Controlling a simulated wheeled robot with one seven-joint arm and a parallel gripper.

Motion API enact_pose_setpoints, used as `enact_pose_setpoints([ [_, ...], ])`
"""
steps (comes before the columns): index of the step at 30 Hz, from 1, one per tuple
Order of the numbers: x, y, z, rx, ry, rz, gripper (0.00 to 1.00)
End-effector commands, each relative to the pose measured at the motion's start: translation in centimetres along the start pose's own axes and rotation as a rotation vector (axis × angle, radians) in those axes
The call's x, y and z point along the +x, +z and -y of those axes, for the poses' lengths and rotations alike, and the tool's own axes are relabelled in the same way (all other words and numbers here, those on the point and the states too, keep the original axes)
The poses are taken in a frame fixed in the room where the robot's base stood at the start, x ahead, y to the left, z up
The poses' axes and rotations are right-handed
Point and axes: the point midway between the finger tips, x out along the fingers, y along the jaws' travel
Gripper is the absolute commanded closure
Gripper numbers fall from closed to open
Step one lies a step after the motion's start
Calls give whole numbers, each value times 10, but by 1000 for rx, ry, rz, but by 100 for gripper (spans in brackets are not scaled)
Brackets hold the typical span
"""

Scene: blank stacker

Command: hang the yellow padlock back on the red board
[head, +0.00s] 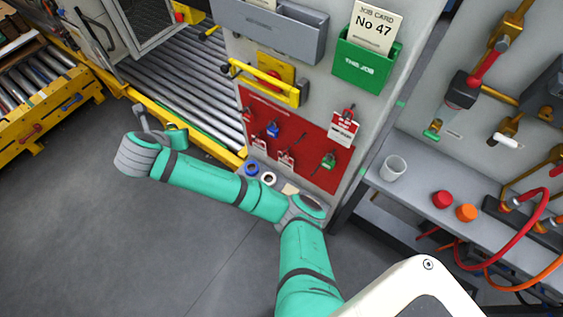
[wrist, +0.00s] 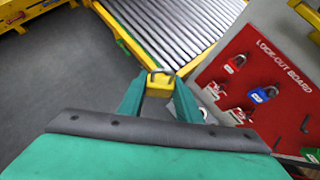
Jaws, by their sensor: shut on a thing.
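The yellow padlock (wrist: 159,85) sits between the fingertips of my gripper (wrist: 160,92) in the wrist view, its grey shackle pointing away from me. My gripper is shut on its body. In the head view my arm reaches left, and the padlock cannot be made out there. The red lock-out board (head: 285,165) is on the grey panel, right of my gripper; it also shows at right in the wrist view (wrist: 272,75). It carries a red padlock (wrist: 236,63), a blue padlock (wrist: 263,94), a green padlock (head: 328,161) and white tags. A dark hook (wrist: 305,124) shows bare.
A yellow-edged roller conveyor (head: 180,85) runs behind my gripper. A yellow handle (head: 265,82) juts from the panel above the board, beside a green job-card box (head: 367,62). Tape rolls (head: 268,178) lie below the board. The floor at left is clear.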

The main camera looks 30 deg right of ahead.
Motion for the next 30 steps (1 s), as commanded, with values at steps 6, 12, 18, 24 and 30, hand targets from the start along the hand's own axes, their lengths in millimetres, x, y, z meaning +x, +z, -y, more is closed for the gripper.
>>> enact_pose_setpoints([
  [6, 1, 14, 68, 147, -143, 1, 100],
  [12, 3, 8, 105, 216, -214, 3, 100],
  [18, 7, -6, 152, 294, -296, 7, 100],
  [24, 9, -29, 187, 358, -357, 8, 100],
  [30, 9, -61, 228, 426, -428, 7, 100],
])
